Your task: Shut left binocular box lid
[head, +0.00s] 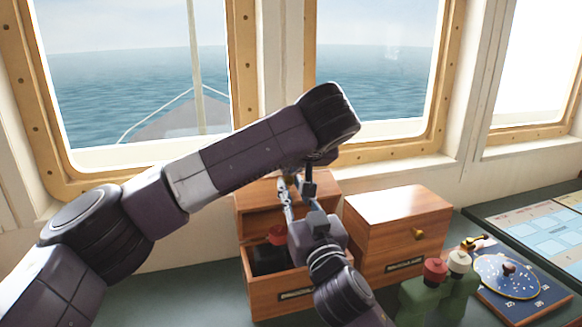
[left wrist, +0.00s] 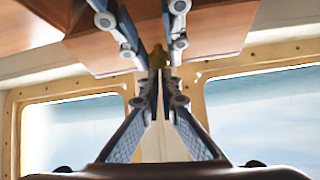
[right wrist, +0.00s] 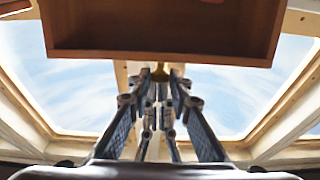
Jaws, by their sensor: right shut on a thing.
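The left binocular box (head: 278,296) is wooden and stands open on the console. Its lid (head: 258,193) is raised at the back, and it also shows overhead in the left wrist view (left wrist: 200,40) and right wrist view (right wrist: 160,50). Dark binoculars (head: 268,258) with a red part sit inside. My right gripper (head: 286,188) reaches up over the box and is shut on the brass lid knob (right wrist: 160,75). My left gripper (head: 296,177) is close by, its fingertips near the same knob (left wrist: 158,57). Whether it is shut is unclear. The arms partly hide the lid.
The right wooden box (head: 390,235) is closed, with a brass knob, close beside the left one. A blue chart instrument (head: 510,285) lies at right. Windows are behind.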

